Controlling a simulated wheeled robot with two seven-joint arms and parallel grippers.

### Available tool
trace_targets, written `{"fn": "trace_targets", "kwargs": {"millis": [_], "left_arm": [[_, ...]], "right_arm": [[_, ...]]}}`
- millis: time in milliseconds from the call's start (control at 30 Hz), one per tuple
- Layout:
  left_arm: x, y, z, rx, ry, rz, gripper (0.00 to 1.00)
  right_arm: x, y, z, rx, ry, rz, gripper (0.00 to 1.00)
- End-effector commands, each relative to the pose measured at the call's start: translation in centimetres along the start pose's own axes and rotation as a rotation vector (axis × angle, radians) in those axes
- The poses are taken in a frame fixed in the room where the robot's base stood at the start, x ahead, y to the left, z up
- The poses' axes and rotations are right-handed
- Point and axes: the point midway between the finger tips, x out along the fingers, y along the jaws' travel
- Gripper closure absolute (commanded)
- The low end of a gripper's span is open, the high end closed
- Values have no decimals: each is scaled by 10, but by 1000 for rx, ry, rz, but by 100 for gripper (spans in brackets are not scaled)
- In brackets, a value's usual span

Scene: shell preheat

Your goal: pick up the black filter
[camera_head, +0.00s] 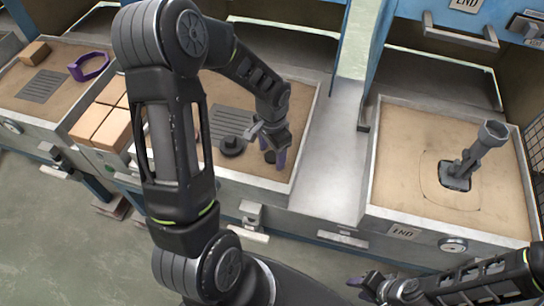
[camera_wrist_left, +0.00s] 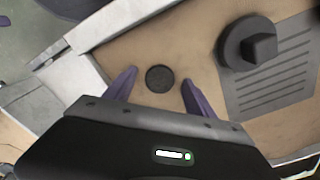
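A small flat black disc, the black filter (camera_wrist_left: 160,78), lies on the tan surface of the middle tray, between the two purple fingers in the left wrist view. In the head view the filter (camera_head: 270,157) shows partly behind the fingers. My left gripper (camera_head: 272,152) points down over it with its fingers apart, one on each side; it also shows in the left wrist view (camera_wrist_left: 154,88). Whether the fingers touch the tray is unclear. My right gripper (camera_head: 372,287) is at the bottom right, away from the trays; its opening is hard to make out.
Tan boxes (camera_head: 100,125) stand left of the middle tray. The right tray (camera_head: 400,190) holds a grey upright tool (camera_head: 475,158).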

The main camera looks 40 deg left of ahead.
Motion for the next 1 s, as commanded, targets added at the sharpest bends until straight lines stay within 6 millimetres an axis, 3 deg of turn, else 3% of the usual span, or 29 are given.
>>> {"fn": "trace_targets", "kwargs": {"millis": [767,1000], "left_arm": [[0,0,0,0,0,0,100],[-1,0,0,0,0,0,100]], "right_arm": [[0,0,0,0,0,0,64],[0,0,0,0,0,0,64]]}}
